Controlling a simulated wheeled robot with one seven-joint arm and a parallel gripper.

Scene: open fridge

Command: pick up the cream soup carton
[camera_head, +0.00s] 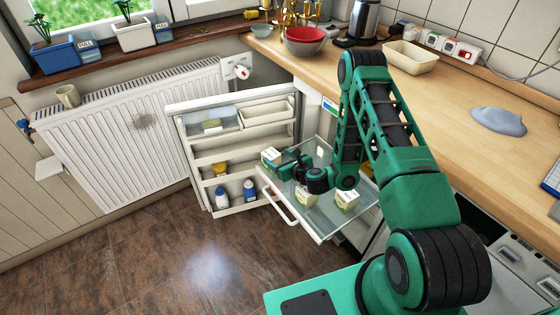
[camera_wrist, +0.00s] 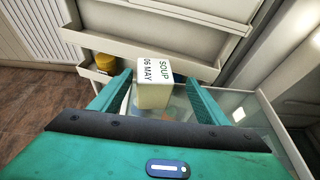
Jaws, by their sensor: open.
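A cream carton (camera_wrist: 153,88) with a white, green-lettered face reading "SOUP 06 MAY" stands between the two green fingers of my gripper (camera_wrist: 160,78) in the wrist view. The fingers are open, with gaps visible beside the carton. In the head view, this carton (camera_head: 270,157) appears at the far left part of the pulled-out glass shelf (camera_head: 326,228), just beyond my gripper (camera_head: 283,162). The carton's lower part is partly hidden in the wrist view.
Two more cartons stand on the shelf, one nearer the left (camera_head: 304,196) and one at right (camera_head: 346,199). The open fridge door (camera_head: 208,157), with bottles in its rack, is close behind. The wooden counter (camera_head: 460,107) lies to the right.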

